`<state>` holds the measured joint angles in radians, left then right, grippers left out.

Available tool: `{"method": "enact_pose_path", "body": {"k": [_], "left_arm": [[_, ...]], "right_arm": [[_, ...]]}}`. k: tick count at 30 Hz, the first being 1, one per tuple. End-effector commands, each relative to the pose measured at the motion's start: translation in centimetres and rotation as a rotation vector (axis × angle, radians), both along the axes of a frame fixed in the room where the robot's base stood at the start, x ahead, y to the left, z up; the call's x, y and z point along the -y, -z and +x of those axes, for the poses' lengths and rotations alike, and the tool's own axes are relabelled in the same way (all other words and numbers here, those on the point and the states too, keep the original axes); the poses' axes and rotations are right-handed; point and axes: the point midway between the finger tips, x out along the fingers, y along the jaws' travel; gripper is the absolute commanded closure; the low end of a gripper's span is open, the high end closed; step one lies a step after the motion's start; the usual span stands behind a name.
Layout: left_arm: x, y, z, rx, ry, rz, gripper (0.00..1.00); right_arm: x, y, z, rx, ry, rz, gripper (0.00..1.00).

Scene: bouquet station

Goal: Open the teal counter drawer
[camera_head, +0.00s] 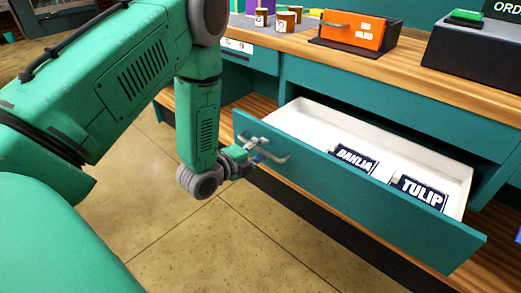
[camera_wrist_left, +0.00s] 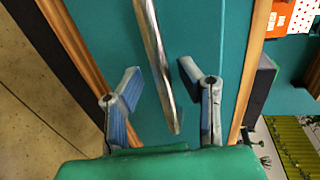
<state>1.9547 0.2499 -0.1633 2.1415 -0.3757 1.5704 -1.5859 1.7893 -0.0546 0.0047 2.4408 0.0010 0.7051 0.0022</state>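The teal counter drawer (camera_head: 345,195) is pulled well out from the counter in the head view, showing its white inside. Two dark cards, one reading DAHLIA (camera_head: 352,160) and one reading TULIP (camera_head: 418,191), are in it. Its grey bar handle (camera_head: 276,158) is on the left part of the front. My left gripper (camera_head: 257,148) is at the handle. In the left wrist view, the fingers of my left gripper (camera_wrist_left: 158,74) are spread, with the handle (camera_wrist_left: 153,55) running between them and gaps on both sides. My right gripper is not in view.
Tiled floor (camera_head: 215,240) is clear in front of the drawer.

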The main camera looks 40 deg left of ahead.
Motion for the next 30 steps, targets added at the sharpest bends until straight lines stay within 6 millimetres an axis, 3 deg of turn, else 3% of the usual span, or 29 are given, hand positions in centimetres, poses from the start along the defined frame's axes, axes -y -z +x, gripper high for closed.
{"method": "enact_pose_path", "body": {"k": [8, 21, 30], "left_arm": [[-0.1, -0.2, -0.6, 0.002, -0.001, 0.001, 0.67], [-0.8, -1.7, -8.8, -0.003, 0.000, -0.001, 0.67], [-1.0, -2.3, -11.6, -0.001, 0.000, -0.001, 0.67]], "right_arm": [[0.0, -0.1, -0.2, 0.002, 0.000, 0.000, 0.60], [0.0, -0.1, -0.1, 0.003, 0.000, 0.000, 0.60], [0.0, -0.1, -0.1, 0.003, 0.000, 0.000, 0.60]]}}
